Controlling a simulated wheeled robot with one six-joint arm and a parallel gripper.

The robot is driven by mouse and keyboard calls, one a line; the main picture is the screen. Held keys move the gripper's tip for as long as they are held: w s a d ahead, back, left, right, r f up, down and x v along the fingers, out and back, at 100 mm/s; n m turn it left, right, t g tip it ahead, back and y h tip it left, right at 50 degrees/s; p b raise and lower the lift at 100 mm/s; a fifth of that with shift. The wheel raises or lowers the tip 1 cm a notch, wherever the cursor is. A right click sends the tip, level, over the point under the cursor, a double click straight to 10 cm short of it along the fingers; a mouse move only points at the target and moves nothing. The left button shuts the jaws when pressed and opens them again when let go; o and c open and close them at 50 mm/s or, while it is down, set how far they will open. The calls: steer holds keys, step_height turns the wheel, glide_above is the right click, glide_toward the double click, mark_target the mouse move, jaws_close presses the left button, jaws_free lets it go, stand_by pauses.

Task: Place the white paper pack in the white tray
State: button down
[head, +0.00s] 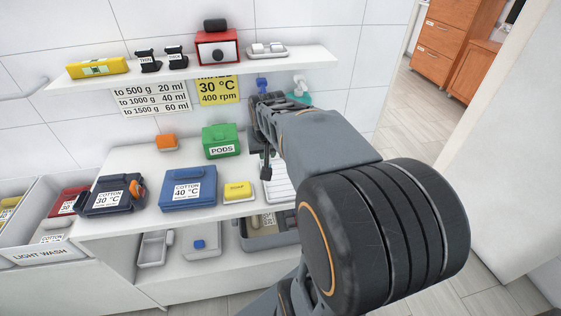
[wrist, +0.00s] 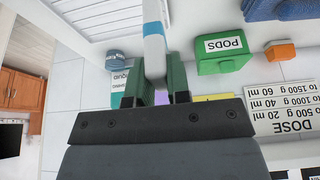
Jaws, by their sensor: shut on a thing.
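In the head view my gripper (head: 266,163) is over the right part of the counter, and the pack is hidden or too small to make out. A white ribbed tray (head: 280,187) lies beneath it, partly covered by my arm; its ribs also show in the wrist view (wrist: 95,16). A plain white tray (head: 152,249) stands on the lower shelf.
On the counter are a green PODS box (head: 220,140), a blue case (head: 188,188), a yellow pack (head: 237,190) and an orange block (head: 166,142). A wall shelf (head: 200,70) overhangs behind.

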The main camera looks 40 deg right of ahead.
steer(key=w+d+f, duration=0.1)
steer(key=d+f, duration=0.1)
steer(key=f, duration=0.1)
steer(key=d+f, duration=0.2)
steer(key=f, duration=0.1)
steer(key=w+d+f, duration=0.1)
steer(key=d+f, duration=0.1)
steer(key=f, duration=0.1)
steer(key=shift+w+d, duration=0.35)
steer(key=shift+f, duration=0.5)
steer(key=shift+f, duration=0.1)
steer(key=shift+f+b, duration=0.15)
steer(key=shift+b, duration=0.15)
steer(key=c, duration=1.1)
jaws_free()
